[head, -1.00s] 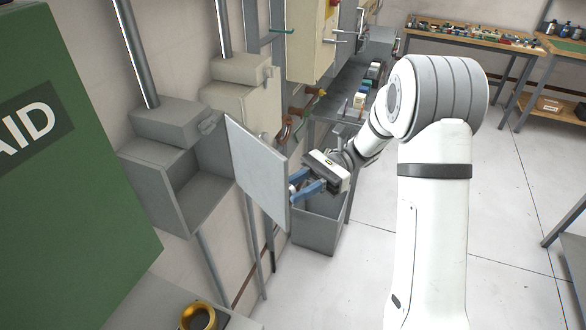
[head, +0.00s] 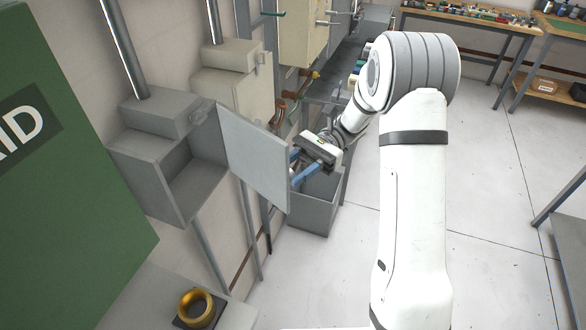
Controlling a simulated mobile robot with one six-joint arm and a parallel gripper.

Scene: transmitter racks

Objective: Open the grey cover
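The grey cover (head: 252,158) is a flat panel hinged on the right side of a grey wall box (head: 160,175). It stands swung out from the wall, and the inside of the box is exposed. My gripper (head: 298,170), with blue fingers, is at the cover's outer edge on the right. The fingertips are partly hidden behind the cover, so I cannot tell whether they grip it or how far apart they are.
A green cabinet (head: 60,200) fills the left. A gold ring (head: 196,308) sits on a surface below. A beige box (head: 235,90) is on the wall behind the cover. A grey bin (head: 315,208) stands below my gripper.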

